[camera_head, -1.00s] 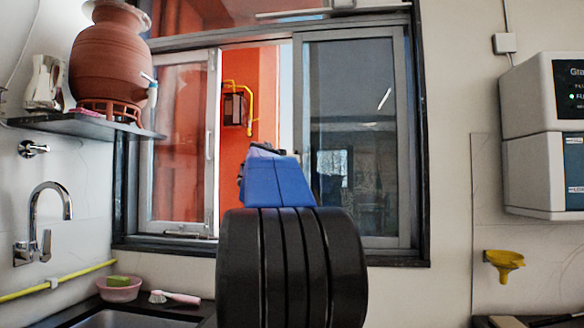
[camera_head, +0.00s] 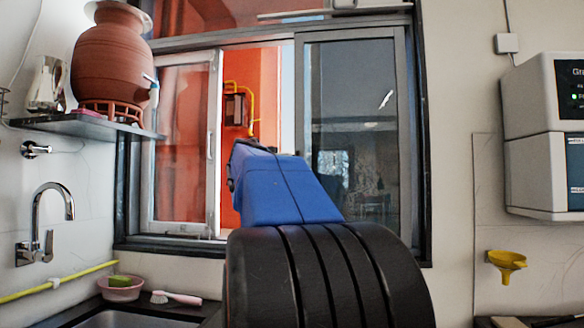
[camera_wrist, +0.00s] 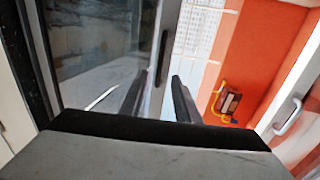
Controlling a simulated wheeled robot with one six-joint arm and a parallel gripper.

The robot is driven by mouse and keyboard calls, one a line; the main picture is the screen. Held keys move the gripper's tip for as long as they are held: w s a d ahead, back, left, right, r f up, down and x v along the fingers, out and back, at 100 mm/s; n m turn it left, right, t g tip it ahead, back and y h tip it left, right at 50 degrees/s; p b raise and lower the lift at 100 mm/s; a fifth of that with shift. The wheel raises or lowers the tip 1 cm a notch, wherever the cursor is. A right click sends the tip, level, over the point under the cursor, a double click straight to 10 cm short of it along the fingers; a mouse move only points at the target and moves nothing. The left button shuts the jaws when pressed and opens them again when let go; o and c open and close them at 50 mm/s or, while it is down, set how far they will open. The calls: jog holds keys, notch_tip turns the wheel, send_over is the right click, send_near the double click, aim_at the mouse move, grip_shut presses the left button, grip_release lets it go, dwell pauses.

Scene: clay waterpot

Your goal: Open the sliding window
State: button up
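The sliding window (camera_head: 410,120) stands ahead in a dark frame. Its left sash (camera_head: 181,110) and dark-glass right sash (camera_head: 350,110) are apart, with an open gap between them showing an orange wall. In the wrist view the sides are reversed: the dark-glass sash (camera_wrist: 95,45) is at left, and the other sash's handle (camera_wrist: 288,117) is at right. My gripper (camera_wrist: 158,78) has its two dark fingers apart, on either side of the dark-glass sash's edge stile. Whether they touch it cannot be told. My arm hides the gripper in the head view.
A clay pot (camera_head: 110,65) and a metal jug (camera_head: 46,86) stand on a shelf (camera_head: 80,127) at left. A tap (camera_head: 45,225) and a pink bowl (camera_head: 120,290) are below. A white appliance (camera_head: 535,165) and a yellow funnel (camera_head: 507,263) are at right.

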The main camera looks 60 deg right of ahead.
jog(key=s+a, duration=0.2)
jog(key=a, duration=0.7)
jog(key=shift+a, duration=0.25)
jog(key=a+f+n+t+y, duration=0.1)
jog(key=a+f+n+y, duration=0.2)
jog(key=a+f, duration=0.55)
jog(key=w+a+f+n+t+y, duration=0.1)
jog(key=a+f+n+y, duration=0.3)
jog(key=f, duration=0.8)
jog(key=a+f+n+t+y, duration=0.1)
jog(key=a+f+y, duration=0.1)
jog(key=a+f, duration=0.7)
jog(key=s+a+f+n+y, duration=0.4)
jog(key=s+a+f, duration=0.1)
jog(key=a+f, duration=0.5)
jog(key=s+a+f+n+g+y, duration=0.1)
jog(key=s+a+f+n+y, duration=0.2)
jog(key=a+f, duration=0.7)
notch_tip(320, 180, down, 5)
jog(key=shift+s+a+f+n+g+y, duration=0.1)
jog(key=shift+s+a+n+g+y, duration=0.2)
jog(key=shift+s+y, duration=0.75)
jog(key=shift+s+d+h, duration=0.15)
jog(key=shift+s+h, duration=0.05)
jog(key=shift+h, duration=0.05)
